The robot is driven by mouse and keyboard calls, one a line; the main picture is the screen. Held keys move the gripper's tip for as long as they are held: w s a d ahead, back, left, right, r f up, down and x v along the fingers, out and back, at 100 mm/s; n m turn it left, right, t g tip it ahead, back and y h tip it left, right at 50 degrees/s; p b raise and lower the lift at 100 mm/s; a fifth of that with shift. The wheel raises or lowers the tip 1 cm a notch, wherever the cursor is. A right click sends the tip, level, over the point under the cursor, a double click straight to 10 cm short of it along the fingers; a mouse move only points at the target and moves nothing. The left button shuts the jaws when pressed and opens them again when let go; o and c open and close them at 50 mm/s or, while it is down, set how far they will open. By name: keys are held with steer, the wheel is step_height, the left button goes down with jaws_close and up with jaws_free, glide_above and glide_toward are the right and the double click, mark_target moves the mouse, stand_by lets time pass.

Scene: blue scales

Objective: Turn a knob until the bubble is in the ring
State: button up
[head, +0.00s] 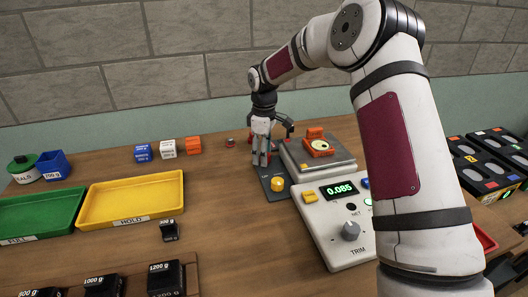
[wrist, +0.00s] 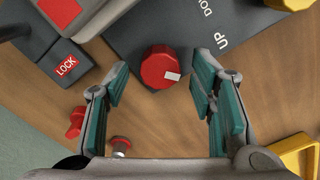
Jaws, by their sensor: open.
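My gripper (head: 262,160) is open and points down over a dark control plate (head: 268,172) beside the scale. In the wrist view, a red knob (wrist: 158,68) with a white mark sits between and slightly beyond the two fingertips (wrist: 158,84), with a gap on each side. The plate (wrist: 135,28) carries the words UP and a partly cut-off DO. A yellow knob (head: 277,184) stands at its near end and also shows at the wrist view's top edge (wrist: 288,3). An orange level (head: 319,147) with a round pale dial lies on the scale pan; its bubble is too small to place.
The scale's front panel (head: 335,225) reads about 0.085 and has a TRIM knob (head: 351,230). A red LOCK label (wrist: 67,66) and small red knobs (wrist: 76,122) are near my left finger. Yellow tray (head: 130,203), green tray (head: 40,215) and weights stand left.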

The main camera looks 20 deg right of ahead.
steer(key=c, duration=1.2)
steer(key=shift+o, duration=0.3)
steer(key=shift+m, duration=0.3)
steer(key=m+b, duration=0.2)
steer(key=m, duration=0.2)
steer(key=shift+w, duration=0.1)
steer(key=m+b, duration=0.1)
steer(key=m, duration=0.4)
steer(key=shift+d, duration=0.15)
steer(key=o, duration=1.1)
